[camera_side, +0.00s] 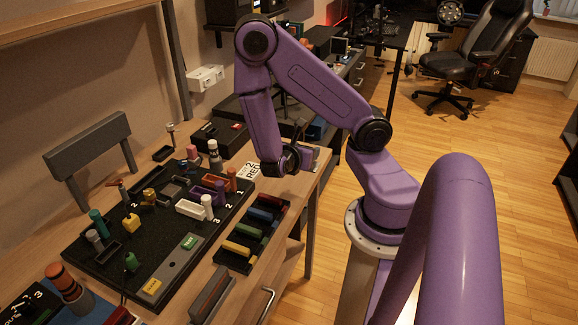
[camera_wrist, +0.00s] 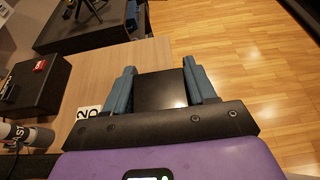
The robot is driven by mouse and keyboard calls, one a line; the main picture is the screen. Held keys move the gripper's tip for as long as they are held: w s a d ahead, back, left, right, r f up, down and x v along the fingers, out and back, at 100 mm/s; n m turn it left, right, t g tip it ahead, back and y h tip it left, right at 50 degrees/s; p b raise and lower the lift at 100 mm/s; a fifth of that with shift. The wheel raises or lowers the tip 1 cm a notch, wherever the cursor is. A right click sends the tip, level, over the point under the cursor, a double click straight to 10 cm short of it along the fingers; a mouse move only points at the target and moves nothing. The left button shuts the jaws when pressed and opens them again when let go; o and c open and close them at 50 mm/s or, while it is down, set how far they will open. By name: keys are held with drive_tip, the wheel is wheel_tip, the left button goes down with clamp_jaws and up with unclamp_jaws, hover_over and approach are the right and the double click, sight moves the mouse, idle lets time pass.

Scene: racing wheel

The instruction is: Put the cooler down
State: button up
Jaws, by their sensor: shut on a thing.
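My gripper (camera_wrist: 160,78) shows in the wrist view with a blue finger on each side of a dark, flat-faced block. This block, which I take to be the cooler (camera_wrist: 161,91), fills the space between the fingers, and the gripper is shut on it. In the side view my gripper (camera_side: 300,159) is low over the table's right edge, beside the "RED 2" label. The cooler cannot be made out clearly there. I cannot tell whether its underside touches the table.
The wooden table (camera_side: 318,178) has a bare strip near the gripper. A black board (camera_side: 125,262) with several coloured parts lies left of it. A tray of coloured bars (camera_side: 252,232) is in front. A black box (camera_wrist: 33,82) with a red item is left in the wrist view.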

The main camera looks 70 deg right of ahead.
drive_tip(key=w+d+f, duration=0.1)
drive_tip(key=w+f, duration=0.1)
drive_tip(key=w+d+f, duration=0.2)
drive_tip(key=f, duration=0.1)
drive_tip(key=w+d+f, duration=0.2)
drive_tip(key=shift+w+f, duration=0.2)
drive_tip(key=shift+w, duration=0.05)
drive_tip(key=shift+f, duration=1.55)
drive_tip(key=shift+f, duration=0.2)
drive_tip(key=o, duration=1.2)
drive_tip(key=shift+o, duration=0.2)
drive_tip(key=shift+r, duration=0.1)
